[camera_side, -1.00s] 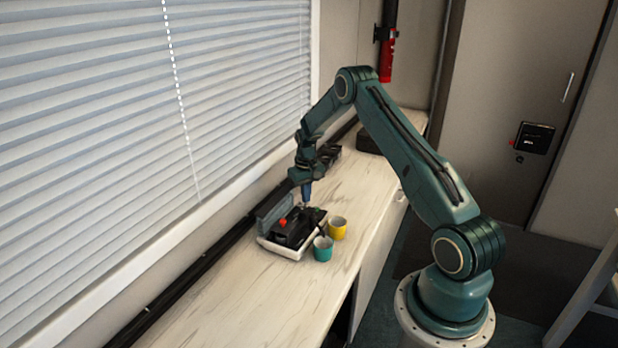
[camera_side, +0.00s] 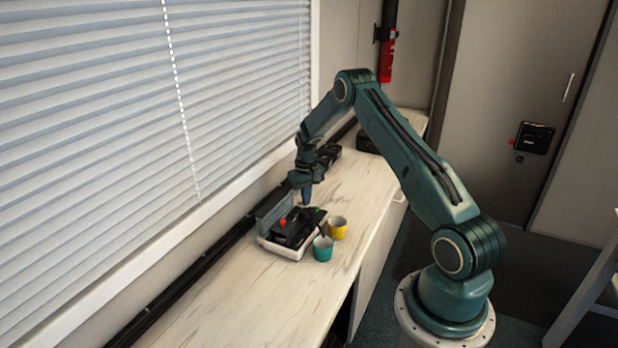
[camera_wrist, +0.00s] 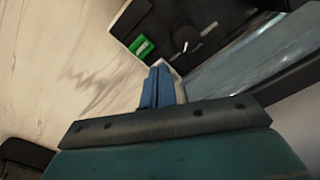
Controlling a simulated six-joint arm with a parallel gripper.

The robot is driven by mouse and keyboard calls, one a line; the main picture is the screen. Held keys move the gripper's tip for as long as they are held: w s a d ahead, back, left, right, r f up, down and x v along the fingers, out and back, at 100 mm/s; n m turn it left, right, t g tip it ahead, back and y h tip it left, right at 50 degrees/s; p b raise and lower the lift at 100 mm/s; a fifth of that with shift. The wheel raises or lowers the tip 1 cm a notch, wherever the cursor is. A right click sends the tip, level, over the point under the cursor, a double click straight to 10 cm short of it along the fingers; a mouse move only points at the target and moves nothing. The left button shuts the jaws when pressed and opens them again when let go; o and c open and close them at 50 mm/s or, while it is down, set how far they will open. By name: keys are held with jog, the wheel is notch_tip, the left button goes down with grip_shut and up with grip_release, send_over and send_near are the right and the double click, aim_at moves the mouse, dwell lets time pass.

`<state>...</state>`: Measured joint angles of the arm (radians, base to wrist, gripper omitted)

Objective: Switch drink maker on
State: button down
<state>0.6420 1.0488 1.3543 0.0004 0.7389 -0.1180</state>
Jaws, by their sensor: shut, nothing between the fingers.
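My gripper (camera_side: 305,205) points down at the far end of the machine. In the wrist view the blue fingers (camera_wrist: 158,80) are shut with nothing between them, close beside the green switch. I cannot tell whether they touch the machine.
A teal cup (camera_side: 323,249) and a yellow cup (camera_side: 338,228) stand at the machine's right side. A dark object (camera_side: 327,155) lies farther back on the counter (camera_side: 230,295). The near counter is clear. The window blinds (camera_side: 120,110) border the left side.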

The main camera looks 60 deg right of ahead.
jog(key=shift+f, duration=0.1)
dwell(0.3)
jog(key=shift+r, duration=3.45)
jog(key=shift+r, duration=0.1)
